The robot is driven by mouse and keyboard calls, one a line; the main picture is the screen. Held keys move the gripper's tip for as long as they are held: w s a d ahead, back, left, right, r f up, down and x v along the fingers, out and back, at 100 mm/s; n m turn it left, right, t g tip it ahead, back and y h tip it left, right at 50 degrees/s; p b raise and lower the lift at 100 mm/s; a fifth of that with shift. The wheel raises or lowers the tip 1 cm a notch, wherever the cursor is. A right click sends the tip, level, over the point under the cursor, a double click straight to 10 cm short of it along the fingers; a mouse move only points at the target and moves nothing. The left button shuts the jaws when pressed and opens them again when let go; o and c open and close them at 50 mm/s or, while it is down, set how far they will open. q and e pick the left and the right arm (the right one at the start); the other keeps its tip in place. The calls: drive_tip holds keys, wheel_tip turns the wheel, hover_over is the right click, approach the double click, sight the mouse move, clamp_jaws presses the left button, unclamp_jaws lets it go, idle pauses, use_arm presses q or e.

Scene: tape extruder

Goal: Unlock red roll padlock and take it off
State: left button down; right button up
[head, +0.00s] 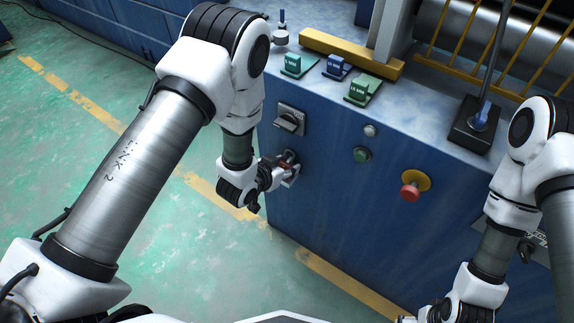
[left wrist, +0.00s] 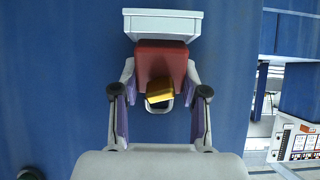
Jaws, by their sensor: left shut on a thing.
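The red padlock (left wrist: 160,62) shows in the left wrist view against a white-grey fitting (left wrist: 162,23) on the blue machine panel. A gold-yellow piece (left wrist: 160,92) and a grey loop (left wrist: 161,103) show at its near end; I cannot tell whether they belong to a key. My left gripper (left wrist: 161,72) is shut on the padlock, one finger on each side.
The blue cabinet (head: 330,215) carries a rotary switch (head: 290,120) above my left gripper. A green button (head: 362,154) and a red emergency knob (head: 409,191) sit to its right. The green floor (head: 175,235) at left is clear.

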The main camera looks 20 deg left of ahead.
sight(290, 153)
use_arm(q)
drive_tip(key=shift+r+p, duration=1.8)
drive_tip(key=shift+r, duration=0.5)
